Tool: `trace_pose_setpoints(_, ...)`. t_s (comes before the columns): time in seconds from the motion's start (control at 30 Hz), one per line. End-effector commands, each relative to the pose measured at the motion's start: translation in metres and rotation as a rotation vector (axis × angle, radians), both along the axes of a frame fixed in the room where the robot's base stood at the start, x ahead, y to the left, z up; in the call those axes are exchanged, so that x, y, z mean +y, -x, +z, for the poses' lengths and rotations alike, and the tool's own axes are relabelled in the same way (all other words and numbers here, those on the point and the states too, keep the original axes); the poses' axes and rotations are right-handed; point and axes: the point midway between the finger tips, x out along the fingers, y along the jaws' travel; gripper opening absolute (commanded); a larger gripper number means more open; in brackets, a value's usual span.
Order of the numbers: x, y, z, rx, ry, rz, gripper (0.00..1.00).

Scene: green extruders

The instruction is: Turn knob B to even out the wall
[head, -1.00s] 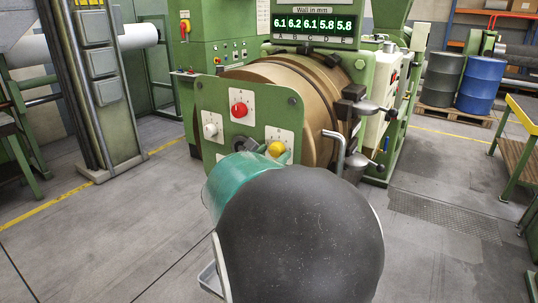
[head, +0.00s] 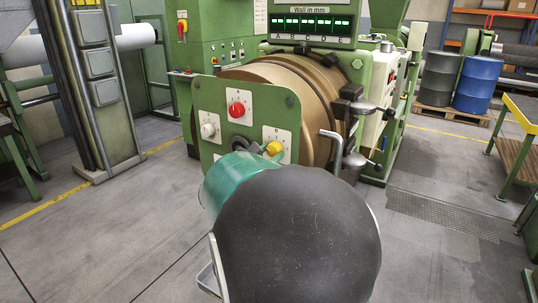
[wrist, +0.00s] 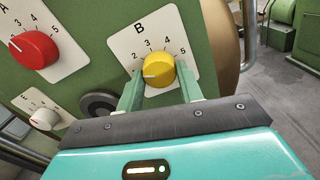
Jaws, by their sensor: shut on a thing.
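Knob B (wrist: 159,67) is yellow and sits on a white plate marked B with a numbered scale, on the green panel. It also shows in the head view (head: 274,148), partly hidden by my arm. My gripper (wrist: 158,76) has its two green fingers on either side of the knob, shut on it. A white mark on the knob points to the left, toward the low end of the scale. The wall display (head: 312,23), headed "Wall in mm", shows green dashes, not numbers, above letters.
A red knob A (wrist: 34,50) and a white knob (wrist: 43,118) sit left of knob B on the same panel. A bent metal handle (head: 336,145) stands out right of the panel. Blue drum (head: 480,85) stands far right.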

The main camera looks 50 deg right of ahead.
Motion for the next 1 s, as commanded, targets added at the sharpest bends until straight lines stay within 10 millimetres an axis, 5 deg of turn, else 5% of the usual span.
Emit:
trace_pose_setpoints(0.5,-0.0004,0.0,0.0004,-0.378,-0.034,-0.002,0.14)
trace_pose_setpoints(1.0,-0.0004,0.0,0.0005,-0.486,-0.044,-0.002,0.14)
